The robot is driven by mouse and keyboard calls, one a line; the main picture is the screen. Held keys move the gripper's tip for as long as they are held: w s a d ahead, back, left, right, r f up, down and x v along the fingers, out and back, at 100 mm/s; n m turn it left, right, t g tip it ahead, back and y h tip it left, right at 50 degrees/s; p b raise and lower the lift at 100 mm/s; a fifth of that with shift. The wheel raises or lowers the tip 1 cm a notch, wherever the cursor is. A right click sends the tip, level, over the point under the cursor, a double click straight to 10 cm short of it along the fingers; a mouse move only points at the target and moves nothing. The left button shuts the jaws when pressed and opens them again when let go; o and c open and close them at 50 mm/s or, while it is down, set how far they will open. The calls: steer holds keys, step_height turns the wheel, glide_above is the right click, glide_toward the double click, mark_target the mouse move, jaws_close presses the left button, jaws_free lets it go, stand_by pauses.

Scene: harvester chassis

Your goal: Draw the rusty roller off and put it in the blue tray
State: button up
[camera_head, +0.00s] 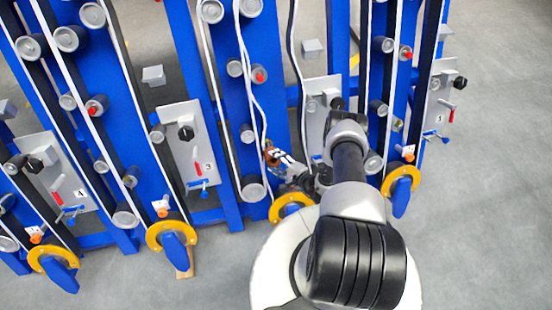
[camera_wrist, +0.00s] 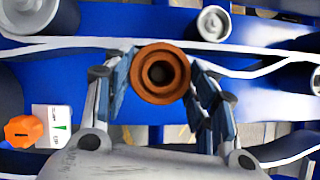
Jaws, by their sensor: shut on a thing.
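The rusty roller (camera_wrist: 160,73) is an orange-brown ring with a dark hollow centre, seen end-on in the wrist view. My gripper (camera_wrist: 162,82) has a finger on each side of it and is shut on it. In the head view the roller (camera_head: 269,154) is a small brown spot at the tip of my gripper (camera_head: 275,157), close to the blue upright left of my arm. My fingers partly cover it there, and I cannot tell whether it is still on its pin. I see no blue tray in either view.
White belts (camera_wrist: 240,46) run past grey rollers (camera_wrist: 213,22) close to the fingers. An orange knob (camera_wrist: 24,131) sits at lower left of the wrist view. Yellow rings (camera_head: 171,236) with blue levers stick out along the frame's foot. Open grey floor lies at right.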

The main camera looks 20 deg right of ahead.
mark_target(270, 161)
steer(key=shift+s+a+r+p, duration=0.1)
steer(key=shift+s+r+p, duration=0.35)
steer(key=shift+s, duration=0.2)
steer(key=shift+s+a+r+p, duration=0.15)
steer(key=shift+s+r+p, duration=0.2)
steer(key=shift+s+p, duration=0.2)
steer(key=shift+s+a+r+p, duration=0.1)
steer(key=shift+s+r+p, duration=0.35)
steer(key=shift+s, duration=0.25)
steer(key=shift+f, duration=0.1)
